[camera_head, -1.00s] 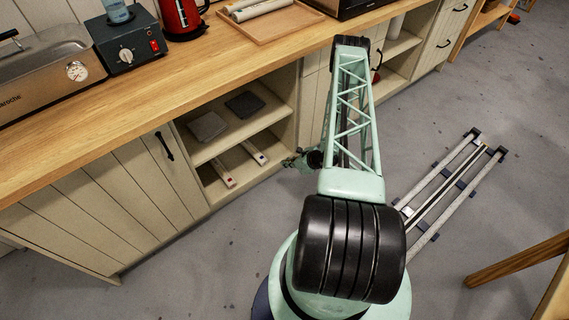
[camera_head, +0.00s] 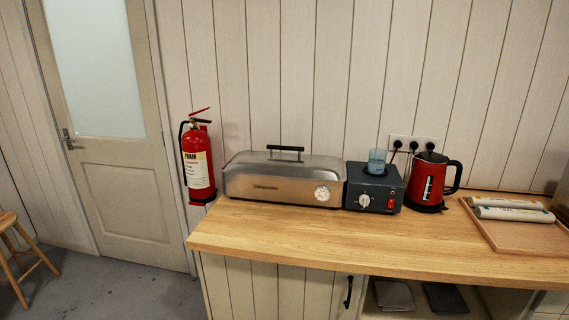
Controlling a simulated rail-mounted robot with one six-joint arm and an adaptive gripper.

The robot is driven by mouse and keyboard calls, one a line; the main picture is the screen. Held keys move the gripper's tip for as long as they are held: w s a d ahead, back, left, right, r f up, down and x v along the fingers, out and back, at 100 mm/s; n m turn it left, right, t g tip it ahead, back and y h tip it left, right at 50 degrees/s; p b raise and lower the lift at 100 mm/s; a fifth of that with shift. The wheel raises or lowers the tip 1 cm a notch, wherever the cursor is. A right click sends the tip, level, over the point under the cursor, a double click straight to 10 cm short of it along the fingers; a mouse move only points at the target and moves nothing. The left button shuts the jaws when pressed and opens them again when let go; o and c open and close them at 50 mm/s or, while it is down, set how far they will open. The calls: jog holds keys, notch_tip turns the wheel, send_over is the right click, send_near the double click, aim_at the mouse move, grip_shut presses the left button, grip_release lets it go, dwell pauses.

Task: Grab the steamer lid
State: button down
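The steamer (camera_head: 270,187) is a long metal box with a round dial on its front right. It stands on the wooden counter, against the panelled wall. Its lid (camera_head: 240,162) is rounded and grey and sits closed on top. A black bar handle (camera_head: 286,149) stands up from the middle of the lid. My gripper and arm are not in the head view now, so I cannot see where the gripper is relative to the lid.
A dark control box (camera_head: 374,187) with a glass on top stands right of the steamer. A red kettle (camera_head: 431,182) and a wooden tray (camera_head: 490,230) with rolls follow. A fire extinguisher (camera_head: 197,165) hangs at left. The counter's front strip (camera_head: 300,235) is clear.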

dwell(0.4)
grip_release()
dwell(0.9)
